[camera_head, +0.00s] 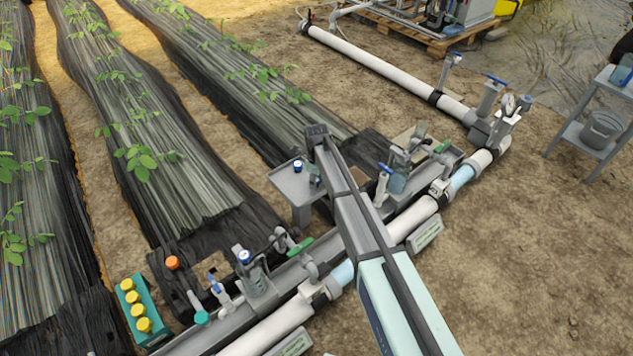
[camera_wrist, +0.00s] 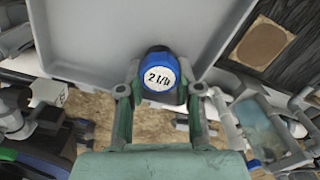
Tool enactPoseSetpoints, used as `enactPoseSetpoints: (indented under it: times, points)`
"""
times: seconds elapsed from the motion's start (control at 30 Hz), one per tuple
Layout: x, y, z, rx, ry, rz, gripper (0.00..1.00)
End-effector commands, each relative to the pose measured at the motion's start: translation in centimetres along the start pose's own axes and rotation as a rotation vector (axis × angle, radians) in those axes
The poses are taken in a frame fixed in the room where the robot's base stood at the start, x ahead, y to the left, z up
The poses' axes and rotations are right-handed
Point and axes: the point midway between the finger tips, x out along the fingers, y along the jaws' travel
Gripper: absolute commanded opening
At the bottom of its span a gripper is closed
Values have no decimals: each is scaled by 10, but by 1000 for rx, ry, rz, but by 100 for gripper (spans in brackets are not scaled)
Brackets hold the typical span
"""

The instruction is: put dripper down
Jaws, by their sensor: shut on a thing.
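The dripper (camera_wrist: 159,74) is a small blue piece with a round white face marked "2 l/h". In the wrist view it sits between the two fingertips of my gripper (camera_wrist: 160,88), which is shut on it. Behind it lies the pale grey tray (camera_wrist: 100,35), with a raised rim. In the head view, the small grey side table (camera_head: 283,181) stands beside the pipe. A small blue and white piece (camera_head: 297,165), seemingly the dripper, shows over its top, beside the end of my arm. Whether the dripper touches the tray cannot be told.
A white pipe run (camera_head: 280,328) with valves and fittings passes beside the table. A teal holder (camera_head: 142,312) with several yellow caps and an orange-capped piece (camera_head: 172,262) are at lower left. Planted rows under dark film lie to the left. Bare soil is open at right.

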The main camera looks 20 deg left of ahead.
Motion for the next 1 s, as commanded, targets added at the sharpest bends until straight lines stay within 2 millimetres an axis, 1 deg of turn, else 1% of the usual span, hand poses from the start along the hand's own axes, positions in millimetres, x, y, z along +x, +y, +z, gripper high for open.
enactPoseSetpoints:
  times: [0.17,0.2,0.23,0.53,0.63,0.77,1.0]
  points:
    - [2,0,0,0,0,0,0]
    - [3,0,0,0,0,0,38]
    - [3,0,0,0,0,0,45]
    - [2,0,0,0,0,0,45]
    - [-1,0,0,0,0,0,45]
    - [-17,0,0,0,-1,-1,45]
    - [-64,0,0,0,-1,-2,45]
